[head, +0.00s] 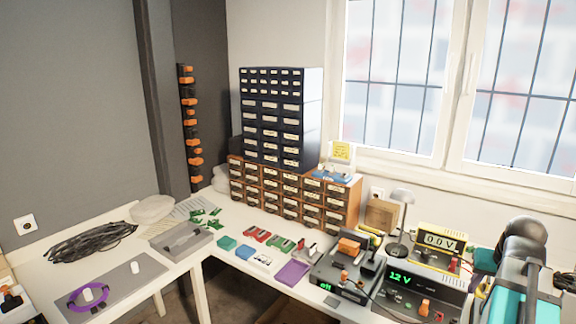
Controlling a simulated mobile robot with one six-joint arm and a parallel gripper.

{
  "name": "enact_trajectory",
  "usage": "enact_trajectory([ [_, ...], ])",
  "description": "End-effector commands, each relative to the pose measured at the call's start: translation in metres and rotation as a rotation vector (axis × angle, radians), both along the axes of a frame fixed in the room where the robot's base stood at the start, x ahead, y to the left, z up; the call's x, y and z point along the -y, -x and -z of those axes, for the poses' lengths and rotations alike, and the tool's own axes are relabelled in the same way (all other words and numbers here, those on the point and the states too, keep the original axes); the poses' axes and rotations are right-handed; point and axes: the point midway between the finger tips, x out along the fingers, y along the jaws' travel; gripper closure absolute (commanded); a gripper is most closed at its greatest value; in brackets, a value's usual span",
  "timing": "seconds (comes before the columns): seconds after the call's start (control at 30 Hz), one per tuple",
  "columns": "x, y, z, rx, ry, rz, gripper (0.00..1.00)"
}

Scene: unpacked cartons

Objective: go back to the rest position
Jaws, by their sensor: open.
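My gripper does not show clearly in the head view. A dark, rounded and teal form at the right edge looks like part of my arm, but I cannot make out any fingers there. The white workbench (225,262) runs along the wall and around the corner. On it stand a soldering station (345,268) with an orange block on top and a power supply (425,288) reading 12 V in green. Behind them is a yellow meter (440,243) reading 00V.
A tall drawer cabinet (280,130) stands on orange-brown drawers (290,195) at the back. Small coloured boxes and a purple tray (293,272) lie in front. A black cable coil (90,240) and a grey mat (125,280) with a purple ring (88,298) lie left.

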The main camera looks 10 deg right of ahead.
Motion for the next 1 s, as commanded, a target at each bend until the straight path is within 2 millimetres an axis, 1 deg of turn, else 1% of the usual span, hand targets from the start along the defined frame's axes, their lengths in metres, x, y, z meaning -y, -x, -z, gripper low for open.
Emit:
enact_trajectory([
  [0.27,-0.027,-0.019,0.028,-0.033,-0.030,-0.052,0.56],
  [0.47,-0.052,-0.032,0.059,-0.073,-0.063,-0.098,0.56],
  [0.57,-0.071,-0.039,0.082,-0.102,-0.086,-0.130,0.56],
  [0.73,-0.109,-0.048,0.128,-0.164,-0.128,-0.190,0.56],
  [1.0,-0.168,-0.049,0.197,-0.264,-0.183,-0.277,0.56],
])
